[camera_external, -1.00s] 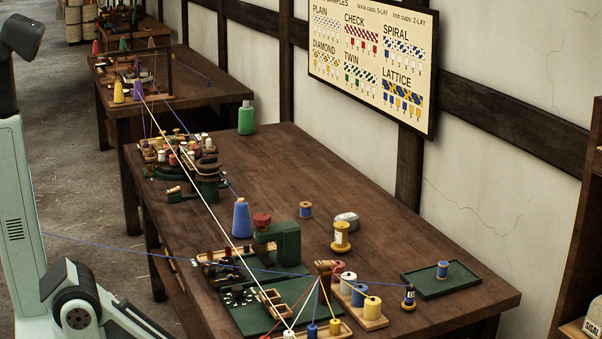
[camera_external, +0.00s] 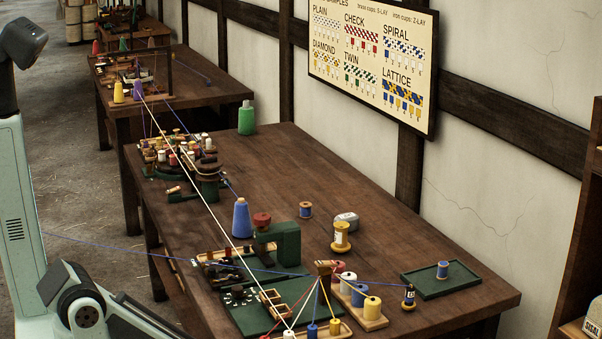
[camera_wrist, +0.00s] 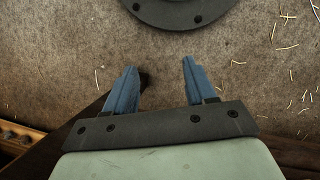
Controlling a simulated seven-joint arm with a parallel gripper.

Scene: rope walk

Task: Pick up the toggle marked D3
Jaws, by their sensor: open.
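My gripper (camera_wrist: 157,88) shows in the wrist view with its two blue fingers apart and nothing between them. It points at the straw-strewn floor, with a dark table edge below and left of it. The gripper is out of frame in the external view, where only my arm shows at the lower left. Several small dark and pale pieces sit on a dark green board (camera_external: 276,316) and in wooden trays near the table's front left. I cannot read any D3 mark, so I cannot tell which piece is that toggle.
A white cord (camera_external: 212,213) and a blue cord run over the table (camera_external: 290,165). A green clamp (camera_external: 283,243), a blue cone (camera_external: 242,218) and a spool rack (camera_external: 362,313) stand around the board. A green tray (camera_external: 441,280) holds a blue spool at right. The table's back middle is clear.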

